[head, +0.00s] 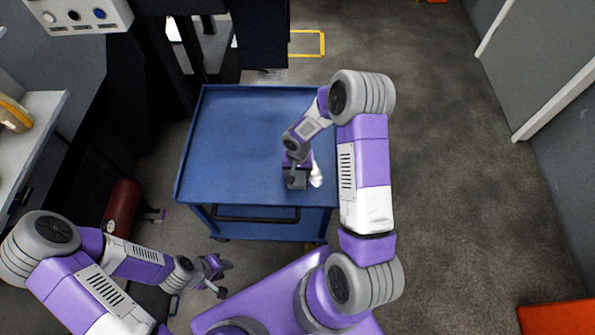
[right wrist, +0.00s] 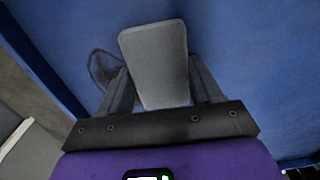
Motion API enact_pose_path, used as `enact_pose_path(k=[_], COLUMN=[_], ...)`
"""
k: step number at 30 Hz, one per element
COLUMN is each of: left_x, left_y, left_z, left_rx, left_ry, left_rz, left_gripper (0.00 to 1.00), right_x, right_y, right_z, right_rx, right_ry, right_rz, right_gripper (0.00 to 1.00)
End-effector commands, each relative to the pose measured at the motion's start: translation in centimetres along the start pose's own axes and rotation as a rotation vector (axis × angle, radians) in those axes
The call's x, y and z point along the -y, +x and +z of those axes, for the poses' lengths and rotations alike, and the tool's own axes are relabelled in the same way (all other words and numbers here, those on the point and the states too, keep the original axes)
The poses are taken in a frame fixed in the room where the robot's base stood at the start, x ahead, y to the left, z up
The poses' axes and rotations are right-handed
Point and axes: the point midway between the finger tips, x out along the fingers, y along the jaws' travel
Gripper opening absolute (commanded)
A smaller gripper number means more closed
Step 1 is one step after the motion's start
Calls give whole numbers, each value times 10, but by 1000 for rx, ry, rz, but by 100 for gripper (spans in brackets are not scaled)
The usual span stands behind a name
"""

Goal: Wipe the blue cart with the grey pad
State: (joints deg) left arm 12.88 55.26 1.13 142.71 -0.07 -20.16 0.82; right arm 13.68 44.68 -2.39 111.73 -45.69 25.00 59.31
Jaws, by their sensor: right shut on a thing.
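The blue cart (head: 235,140) stands in front of me in the head view, its flat top mostly bare. My right gripper (head: 297,182) is low over the right front part of the top. In the right wrist view it is shut on the grey pad (right wrist: 155,55), which lies between its fingers over the blue surface; I cannot tell whether the pad touches. A dark smudge (right wrist: 103,66) shows beside the pad, partly behind a finger. My left gripper (head: 224,278) is open and empty, in front of the cart's left corner.
A grey bench (head: 40,130) with a yellowish thing (head: 14,114) is at the left. A dark red cylinder (head: 121,206) stands left of the cart. A dark machine is behind it. The floor (head: 450,150) on the right is clear, with an orange patch (head: 555,317) in front.

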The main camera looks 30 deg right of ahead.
Motion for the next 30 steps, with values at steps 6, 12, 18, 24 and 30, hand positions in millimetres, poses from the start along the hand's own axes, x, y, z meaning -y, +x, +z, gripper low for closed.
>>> enact_pose_path(k=[6,12,18,24,30], left_x=[0,0,0,0,0], left_y=[0,-1,-1,0,0], left_z=[0,0,0,0,0], left_rx=[0,0,0,0,0], left_ry=[0,0,0,0,0], left_rz=[0,0,0,0,0], left_gripper=[34,34,34,34,34], right_x=[-13,-29,-38,-55,-67], right_y=[-1,-2,-2,0,1], right_z=[0,-1,-1,-1,-1], right_rx=[1,0,1,0,1], right_ry=[3,3,2,3,2], right_rz=[2,1,1,1,1], right_gripper=[40,40,40,40,40])
